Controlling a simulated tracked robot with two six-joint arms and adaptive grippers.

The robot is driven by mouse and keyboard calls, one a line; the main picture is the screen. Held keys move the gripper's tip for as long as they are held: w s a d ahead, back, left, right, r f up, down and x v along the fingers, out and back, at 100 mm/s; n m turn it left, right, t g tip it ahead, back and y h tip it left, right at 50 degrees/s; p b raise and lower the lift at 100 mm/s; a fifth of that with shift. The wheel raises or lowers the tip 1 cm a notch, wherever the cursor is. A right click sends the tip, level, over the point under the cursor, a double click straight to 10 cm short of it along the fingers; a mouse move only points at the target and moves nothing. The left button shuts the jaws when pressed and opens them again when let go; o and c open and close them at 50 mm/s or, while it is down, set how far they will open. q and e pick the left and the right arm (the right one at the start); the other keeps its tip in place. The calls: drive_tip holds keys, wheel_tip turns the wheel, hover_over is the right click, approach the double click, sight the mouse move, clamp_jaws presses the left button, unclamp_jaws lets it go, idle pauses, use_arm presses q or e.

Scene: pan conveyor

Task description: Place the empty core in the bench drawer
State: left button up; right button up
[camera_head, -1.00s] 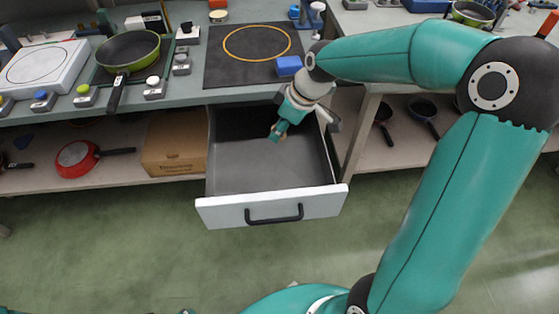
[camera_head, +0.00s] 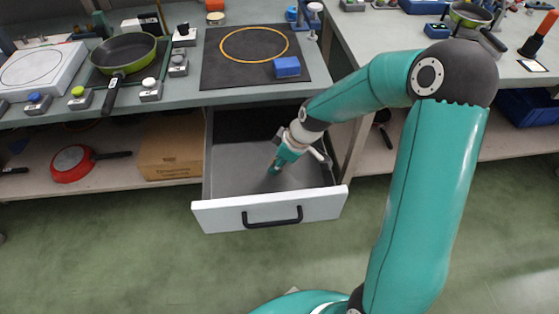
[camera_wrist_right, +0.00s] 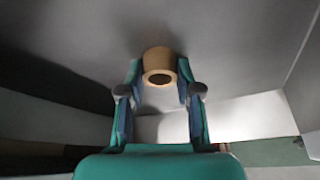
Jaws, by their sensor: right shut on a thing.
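The bench drawer (camera_head: 222,218) is pulled open below the bench, with a white front, a black handle and a grey floor. My right gripper (camera_head: 273,170) reaches down inside the drawer, in its right half. In the right wrist view, the empty core (camera_wrist_right: 158,58) is a short tan cardboard ring with a dark hole. It sits between the two fingertips of the right gripper (camera_wrist_right: 160,76), which are shut on it. Grey drawer surface shows behind the core; I cannot tell whether they touch. In the head view the core is mostly hidden by the gripper. My left gripper is not in view.
Above the drawer, the bench top holds a black mat with a yellow ring (camera_head: 225,70), a blue block (camera_head: 287,67) and a green pan (camera_head: 126,52). A cardboard box (camera_head: 165,163) and a red pan (camera_head: 72,163) lie on the shelf at left. The drawer's left half is clear.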

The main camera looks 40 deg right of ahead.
drive_tip(key=shift+f, duration=0.1)
drive_tip(key=o, duration=0.7)
drive_tip(key=shift+r, duration=0.35)
drive_tip(key=p+v, duration=0.1)
drive_tip(key=v, duration=1)
drive_tip(key=shift+s+d+r, duration=0.1)
drive_tip(key=shift+s+r, duration=0.1)
drive_tip(key=shift+r, duration=0.05)
drive_tip(key=shift+r, duration=0.1)
